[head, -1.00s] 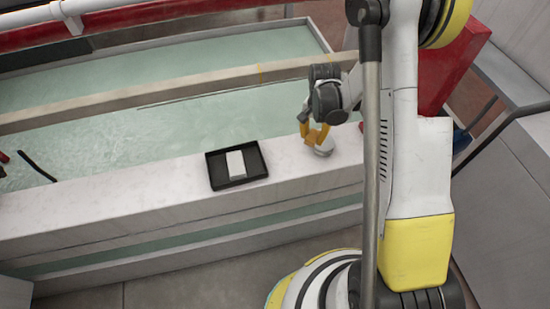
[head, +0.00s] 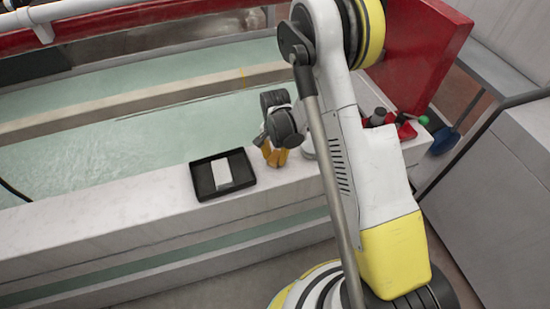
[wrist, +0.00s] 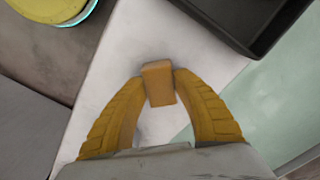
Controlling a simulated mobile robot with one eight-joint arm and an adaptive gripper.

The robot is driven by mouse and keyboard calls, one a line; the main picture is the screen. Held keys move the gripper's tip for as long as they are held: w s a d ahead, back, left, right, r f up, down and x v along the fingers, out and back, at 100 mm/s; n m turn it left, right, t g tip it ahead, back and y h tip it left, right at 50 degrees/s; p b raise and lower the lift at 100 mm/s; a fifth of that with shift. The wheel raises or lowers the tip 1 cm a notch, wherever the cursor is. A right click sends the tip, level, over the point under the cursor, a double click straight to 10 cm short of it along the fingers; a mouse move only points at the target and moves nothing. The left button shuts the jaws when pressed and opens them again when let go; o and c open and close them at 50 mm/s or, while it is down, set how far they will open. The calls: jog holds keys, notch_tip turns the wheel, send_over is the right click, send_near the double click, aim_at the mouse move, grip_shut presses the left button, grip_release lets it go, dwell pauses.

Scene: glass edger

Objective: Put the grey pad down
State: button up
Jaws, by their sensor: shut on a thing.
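My gripper (head: 272,155) is over the pale ledge, just right of the black tray (head: 206,190). In the wrist view my gripper (wrist: 158,85) has its yellow fingers shut on a small orange-tan block (wrist: 158,84), held by its sides. The block looks orange-tan, not grey. The pale ledge (wrist: 120,60) shows beneath it; I cannot tell the height gap. A light grey-white flat piece (head: 222,174) lies inside the tray. The tray also shows in the wrist view at the upper right (wrist: 220,22).
A white round thing (head: 308,148) stands right of my gripper, partly hidden by my arm. Red and green-topped items (head: 406,130) are at the ledge's right end. A water-filled basin (head: 100,150) lies behind the ledge. Bare ledge (head: 100,215) extends left of the tray.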

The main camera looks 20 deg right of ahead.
jog(key=shift+f, duration=0.2)
jog(key=o, duration=0.9)
jog(key=shift+c, duration=0.2)
jog(key=shift+r, duration=0.15)
